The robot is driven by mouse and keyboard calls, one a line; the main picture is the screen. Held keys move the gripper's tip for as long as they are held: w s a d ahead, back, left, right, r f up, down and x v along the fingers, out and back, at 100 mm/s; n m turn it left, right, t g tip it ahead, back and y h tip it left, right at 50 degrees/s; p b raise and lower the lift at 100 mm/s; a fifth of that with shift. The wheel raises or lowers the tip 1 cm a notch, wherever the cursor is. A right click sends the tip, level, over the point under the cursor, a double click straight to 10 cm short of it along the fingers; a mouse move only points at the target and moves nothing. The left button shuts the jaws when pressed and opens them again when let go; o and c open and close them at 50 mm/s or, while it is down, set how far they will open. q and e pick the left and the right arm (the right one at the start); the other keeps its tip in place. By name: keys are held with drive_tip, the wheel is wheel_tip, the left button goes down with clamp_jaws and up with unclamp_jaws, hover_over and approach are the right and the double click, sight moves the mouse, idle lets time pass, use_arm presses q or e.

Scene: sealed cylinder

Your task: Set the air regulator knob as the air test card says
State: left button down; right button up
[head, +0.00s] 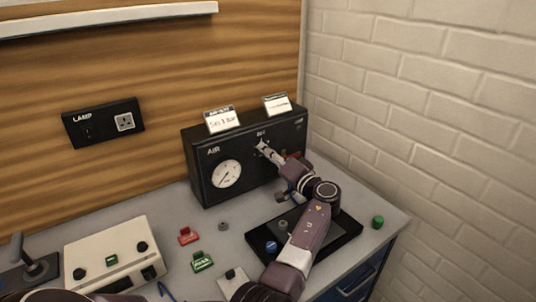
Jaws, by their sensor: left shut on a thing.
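The black air box (205,187) stands against the wooden back wall, marked AIR at its left. A round white gauge (227,174) is on its front; its needle is too small to read surely. A white card (222,122) stands on top; its lettering seems to say "Set 3 bar". A second card (277,104) to its right is unreadable. My left gripper (262,148) reaches the box's front right of the gauge, below a small label. It is shut on what seems to be the regulator knob, which its fingers mostly hide. My right gripper is not in view.
A black tray (345,236) lies under my left arm. A green knob-like piece (377,222) is near the right edge. Red (188,236) and green (202,261) blocks lie in front. A cream box (90,250) stands left, a lamp switch plate (80,132) above.

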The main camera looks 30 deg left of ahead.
use_arm(q)
drive_tip(key=shift+m+p, duration=0.45)
drive_tip(key=shift+m, duration=4.85)
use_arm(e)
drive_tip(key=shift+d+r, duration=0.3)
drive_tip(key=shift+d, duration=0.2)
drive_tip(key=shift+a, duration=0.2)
use_arm(q)
drive_tip(key=c, duration=1.7)
unclamp_jaws()
drive_tip(key=shift+a+f, duration=0.1)
drive_tip(key=shift+o, duration=0.2)
drive_tip(key=v, duration=1.2)
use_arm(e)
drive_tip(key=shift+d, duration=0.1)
